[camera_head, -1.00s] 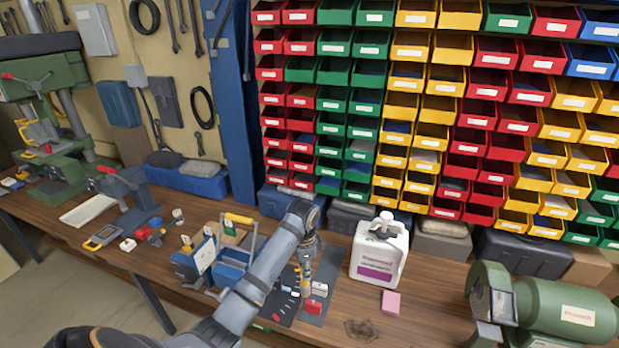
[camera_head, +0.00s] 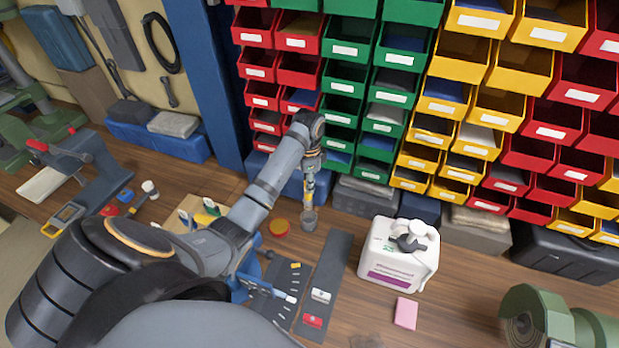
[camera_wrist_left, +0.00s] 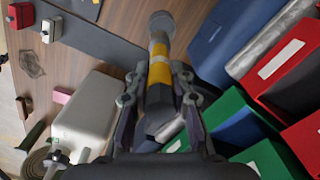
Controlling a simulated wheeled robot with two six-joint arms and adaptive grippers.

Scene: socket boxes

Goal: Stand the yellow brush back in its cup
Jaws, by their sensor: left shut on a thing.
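My left gripper (camera_head: 311,174) is shut on the yellow brush (camera_head: 309,190), which points down towards the table. In the left wrist view, the brush's yellow band (camera_wrist_left: 158,68) shows between the fingers (camera_wrist_left: 158,100) of the left gripper. A small grey cup (camera_head: 296,222) stands on the table just below the gripper in the head view. A grey round end (camera_wrist_left: 162,24) lies beyond the band in the wrist view. I cannot tell whether the brush's lower end is inside the cup or only above it. My right gripper is not in view.
A white jug (camera_head: 398,255) and a pink block (camera_head: 405,313) are to the right. A dark strip (camera_head: 324,270) lies in front. Rows of coloured bins and grey boxes (camera_head: 362,195) stand behind.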

